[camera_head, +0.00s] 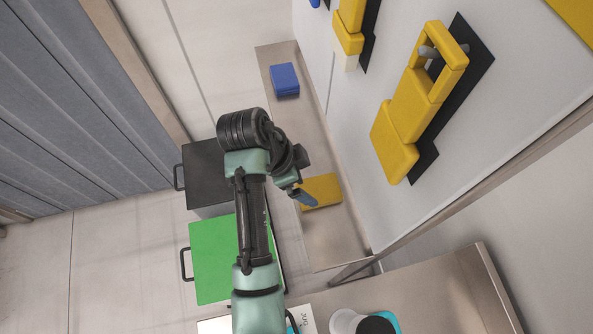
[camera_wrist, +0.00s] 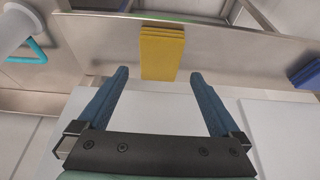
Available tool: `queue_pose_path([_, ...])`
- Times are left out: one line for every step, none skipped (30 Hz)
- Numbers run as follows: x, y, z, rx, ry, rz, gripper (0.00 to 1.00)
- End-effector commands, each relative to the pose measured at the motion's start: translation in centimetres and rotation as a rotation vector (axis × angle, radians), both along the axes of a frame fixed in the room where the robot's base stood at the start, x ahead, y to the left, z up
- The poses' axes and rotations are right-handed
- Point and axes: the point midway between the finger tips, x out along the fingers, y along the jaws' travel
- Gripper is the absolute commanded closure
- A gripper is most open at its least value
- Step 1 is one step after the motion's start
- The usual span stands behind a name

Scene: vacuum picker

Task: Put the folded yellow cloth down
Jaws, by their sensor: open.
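The folded yellow cloth (camera_head: 321,190) lies on a narrow metal shelf (camera_head: 331,237) below the wall panel. In the wrist view the yellow cloth (camera_wrist: 162,52) lies flat on the shelf, beyond and between the fingertips. My gripper (camera_wrist: 158,73) is open, with its two blue fingers apart and nothing between them. In the head view my gripper (camera_head: 304,197) is beside the left part of the cloth and covers a little of it. I cannot tell whether a finger touches the cloth.
A folded blue cloth (camera_head: 285,80) lies farther along the shelf. Yellow vacuum pickers (camera_head: 408,105) hang on the wall panel. A black bin (camera_head: 205,178) and a green bin (camera_head: 212,262) stand left of the shelf. A metal counter (camera_head: 440,290) holds a white cup (camera_head: 345,321). The shelf between the cloths is clear.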

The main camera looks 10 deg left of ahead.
Motion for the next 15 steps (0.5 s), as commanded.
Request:
queue_pose_path([0.0, 0.5, 0.8, 0.001, -0.005, 0.002, 0.00])
queue_pose_path([-0.1, 0.7, 1.4, 0.001, -0.006, 0.002, 0.00])
queue_pose_path([-0.2, 0.9, 2.0, 0.000, -0.005, 0.002, 0.00])
queue_pose_path([-0.3, 1.0, 2.4, 0.000, -0.004, 0.002, 0.00])
queue_pose_path([-0.4, 1.2, 2.8, -0.001, -0.003, 0.001, 0.00])
queue_pose_path([-0.4, 1.3, 3.3, 0.000, -0.003, 0.001, 0.00])
queue_pose_path([-0.5, 1.4, 3.6, 0.000, -0.003, 0.001, 0.00])
queue_pose_path([-0.5, 1.5, 3.8, 0.000, -0.002, 0.001, 0.00])
queue_pose_path([-0.6, 1.6, 4.0, -0.001, -0.001, 0.001, 0.00])
queue_pose_path([-0.6, 1.7, 4.2, 0.000, -0.002, 0.002, 0.00])
queue_pose_path([-0.6, 1.7, 4.3, -0.001, -0.001, 0.001, 0.00])
queue_pose_path([-0.7, 1.7, 4.4, -0.001, -0.001, 0.001, 0.00])
queue_pose_path([-0.7, 1.7, 4.4, -0.001, 0.000, 0.001, 0.00])
queue_pose_path([-0.7, 1.7, 4.5, -0.001, 0.000, 0.001, 0.00])
queue_pose_path([-0.7, 1.7, 4.5, -0.001, 0.000, 0.001, 0.00])
